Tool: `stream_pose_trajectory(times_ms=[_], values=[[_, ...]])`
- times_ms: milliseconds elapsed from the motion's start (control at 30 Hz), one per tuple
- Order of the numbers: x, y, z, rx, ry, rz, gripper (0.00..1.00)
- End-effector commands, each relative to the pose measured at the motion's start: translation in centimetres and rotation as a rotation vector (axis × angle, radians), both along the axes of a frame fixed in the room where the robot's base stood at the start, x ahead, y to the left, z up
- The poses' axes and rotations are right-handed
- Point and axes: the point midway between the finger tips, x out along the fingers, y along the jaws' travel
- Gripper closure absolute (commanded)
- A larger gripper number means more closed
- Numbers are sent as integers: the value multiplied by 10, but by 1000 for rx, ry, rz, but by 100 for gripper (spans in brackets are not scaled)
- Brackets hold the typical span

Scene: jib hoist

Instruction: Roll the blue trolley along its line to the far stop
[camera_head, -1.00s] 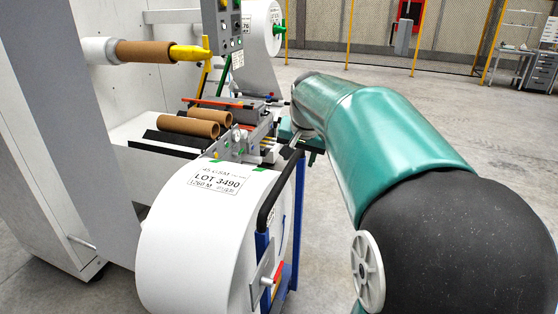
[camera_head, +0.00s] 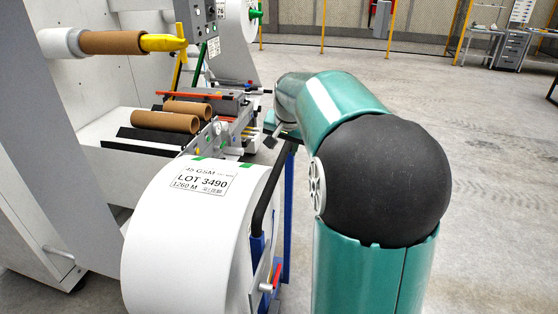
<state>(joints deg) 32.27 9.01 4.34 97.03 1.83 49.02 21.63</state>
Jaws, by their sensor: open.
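The blue trolley (camera_head: 289,212) stands at the lower middle with a black push handle (camera_head: 262,200) on its right side. It carries a large white paper roll (camera_head: 185,240) labelled LOT 3490. The roll hides most of the trolley's frame, and its wheels are out of view. A red-tipped lever (camera_head: 277,273) sits on a plate at the roll's near end. My gripper (camera_head: 274,137) is open beside the top of the handle, largely hidden behind my teal arm. I cannot tell whether it touches the handle. The line and the far stop do not show clearly.
A grey machine stands along the left, with a brown core on a yellow-tipped spindle (camera_head: 170,43). Two brown cores (camera_head: 165,121) lie on its bench. Another white roll (camera_head: 232,45) stands behind. Open concrete floor (camera_head: 490,170) lies to the right, with yellow fence posts at the back.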

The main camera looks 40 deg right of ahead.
Motion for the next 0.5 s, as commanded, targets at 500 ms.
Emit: stream_pose_trajectory(times_ms=[500], values=[[37,-13,-76,1,1,3,53]])
